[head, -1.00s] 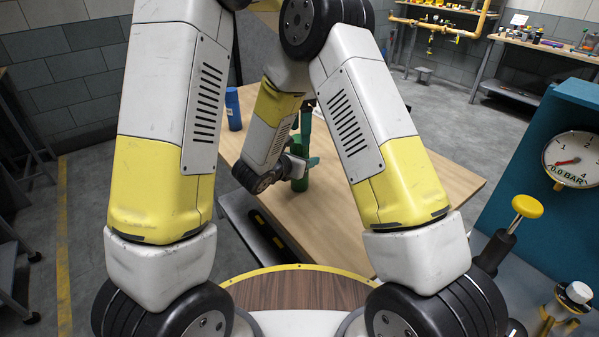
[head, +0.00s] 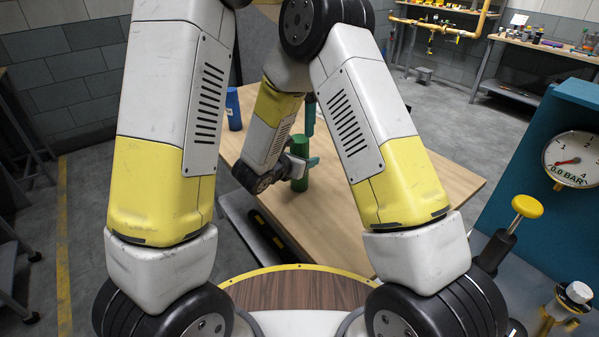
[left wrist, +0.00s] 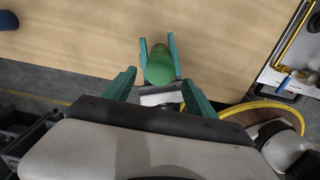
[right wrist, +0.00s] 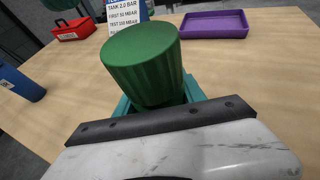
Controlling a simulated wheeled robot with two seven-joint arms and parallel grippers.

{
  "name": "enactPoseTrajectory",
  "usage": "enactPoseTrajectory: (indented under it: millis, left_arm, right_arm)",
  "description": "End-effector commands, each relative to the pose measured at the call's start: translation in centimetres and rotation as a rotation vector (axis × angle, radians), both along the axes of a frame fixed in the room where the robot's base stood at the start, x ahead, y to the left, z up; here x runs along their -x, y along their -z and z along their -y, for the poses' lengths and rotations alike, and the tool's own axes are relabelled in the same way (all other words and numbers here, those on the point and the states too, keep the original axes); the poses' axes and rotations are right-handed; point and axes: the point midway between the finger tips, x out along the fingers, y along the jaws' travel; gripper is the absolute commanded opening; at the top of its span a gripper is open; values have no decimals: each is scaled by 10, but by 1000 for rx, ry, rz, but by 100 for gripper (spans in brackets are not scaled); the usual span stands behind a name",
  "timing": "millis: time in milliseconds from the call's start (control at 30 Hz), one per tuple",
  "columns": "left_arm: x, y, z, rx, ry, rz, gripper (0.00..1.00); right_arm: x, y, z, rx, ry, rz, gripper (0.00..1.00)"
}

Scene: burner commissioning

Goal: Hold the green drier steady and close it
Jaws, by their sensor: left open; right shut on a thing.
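The green drier (head: 299,172) stands upright over the wooden table, a ribbed cylinder with a flat round top. In the right wrist view the drier (right wrist: 143,62) shows a closed top and no visible gap. My right gripper (head: 306,163) is shut on the drier's side, low down. My left gripper (head: 309,118) is above the drier, its jaws open and empty. In the left wrist view its two teal fingers (left wrist: 159,77) are spread wide, with the drier's top (left wrist: 159,64) between and beyond them, apart from both.
A blue cylinder (head: 233,108) stands on the table (head: 400,185) at left. The right wrist view shows a red box (right wrist: 73,29), a printed sign (right wrist: 122,14) and a purple tray (right wrist: 213,26) further back. A teal gauge panel (head: 540,190) stands at right. Bare tabletop surrounds the drier.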

Motion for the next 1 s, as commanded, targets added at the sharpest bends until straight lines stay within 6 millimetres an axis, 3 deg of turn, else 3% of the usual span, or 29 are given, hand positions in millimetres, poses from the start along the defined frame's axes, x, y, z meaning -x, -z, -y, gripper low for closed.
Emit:
enactPoseTrajectory:
  millis: [200,400,800,1000]
  left_arm:
    - [1,36,-1,-2,0,-4,65]
    - [1,59,0,-1,1,-2,65]
    - [0,66,0,0,1,0,65]
    - [0,66,0,0,0,0,28]
  right_arm:
    - [0,-1,0,0,0,1,0]
    - [0,-1,0,0,0,1,0]
    - [0,-1,0,0,0,1,0]
    - [0,-1,0,0,0,2,0]
